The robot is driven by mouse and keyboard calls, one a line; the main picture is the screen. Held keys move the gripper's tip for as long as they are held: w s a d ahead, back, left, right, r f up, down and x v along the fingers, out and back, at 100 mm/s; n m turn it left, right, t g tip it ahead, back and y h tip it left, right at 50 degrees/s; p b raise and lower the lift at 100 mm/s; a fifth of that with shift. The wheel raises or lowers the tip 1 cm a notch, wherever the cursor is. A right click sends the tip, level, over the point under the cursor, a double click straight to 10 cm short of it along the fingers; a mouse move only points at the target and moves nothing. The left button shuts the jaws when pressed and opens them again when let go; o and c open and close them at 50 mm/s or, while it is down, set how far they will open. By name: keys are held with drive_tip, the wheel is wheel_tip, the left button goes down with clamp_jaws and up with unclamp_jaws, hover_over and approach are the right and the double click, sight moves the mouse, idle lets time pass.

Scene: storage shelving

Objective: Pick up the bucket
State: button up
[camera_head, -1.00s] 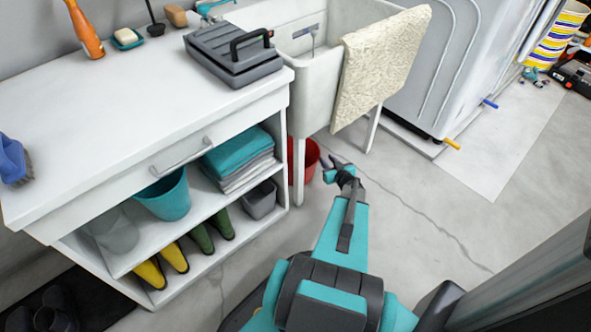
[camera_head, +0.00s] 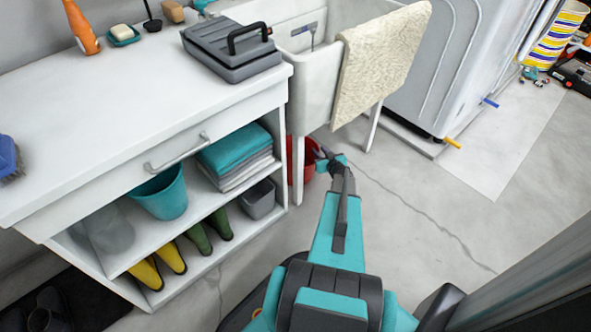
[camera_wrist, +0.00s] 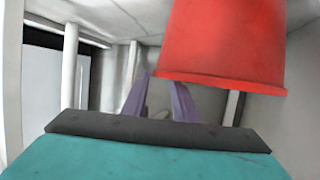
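A red bucket (camera_head: 309,168) stands on the floor under the sink, partly hidden behind the sink's front leg and my gripper. In the wrist view the red bucket (camera_wrist: 225,45) fills the upper right and appears upside down, its rim edge lowest. My gripper (camera_head: 321,157) is at the bucket's right side in the head view. In the wrist view the two purple fingers of my gripper (camera_wrist: 158,98) stand apart with nothing seen between them. The bucket lies beyond and to the right of them there; whether a finger touches it I cannot tell.
A teal bucket (camera_head: 163,194) and a grey bucket (camera_head: 108,232) are on the shelf unit (camera_head: 130,262). The sink (camera_head: 318,88) with a hanging towel (camera_head: 381,58) is above the red bucket. Its legs stand close by. The floor (camera_head: 430,220) to the right is clear.

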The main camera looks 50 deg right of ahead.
sight(315, 146)
drive_tip(key=shift+w, duration=0.1)
drive_tip(key=b+x, duration=0.1)
drive_tip(key=x, duration=0.3)
drive_tip(key=shift+f+b, duration=0.15)
drive_tip(key=shift+b, duration=0.15)
drive_tip(key=shift+w+d+f, duration=0.1)
drive_tip(key=shift+w+d, duration=0.2)
drive_tip(key=shift+w, duration=0.3)
clamp_jaws()
drive_tip(key=shift+a+f, duration=0.1)
idle(1.1)
